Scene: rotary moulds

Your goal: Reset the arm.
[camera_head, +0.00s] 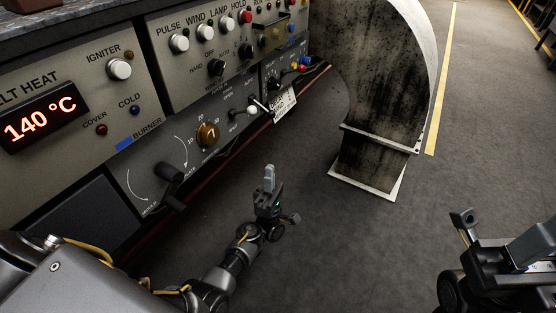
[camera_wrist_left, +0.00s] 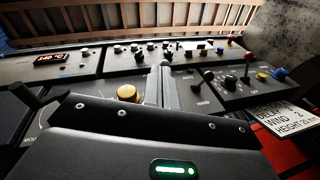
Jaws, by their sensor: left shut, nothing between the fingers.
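My left gripper (camera_head: 269,178) is in the middle of the head view. Its fingers are together and empty, pointing up over the grey floor, in front of the control panel (camera_head: 60,80) and apart from it. In the left wrist view the shut fingers (camera_wrist_left: 166,85) stand upright before the panel's knobs and switches. My right gripper (camera_head: 532,245) is at the lower right edge of the head view, over the floor. It is partly cut off by the frame, and I cannot tell how its fingers stand.
The panel has a display reading 140 °C (camera_head: 40,121), a yellow dial (camera_head: 207,134), a black lever (camera_head: 172,176) and a hanging tag (camera_head: 285,104). A stained curved metal piece (camera_head: 385,75) stands beyond my left gripper. The floor between the grippers is clear.

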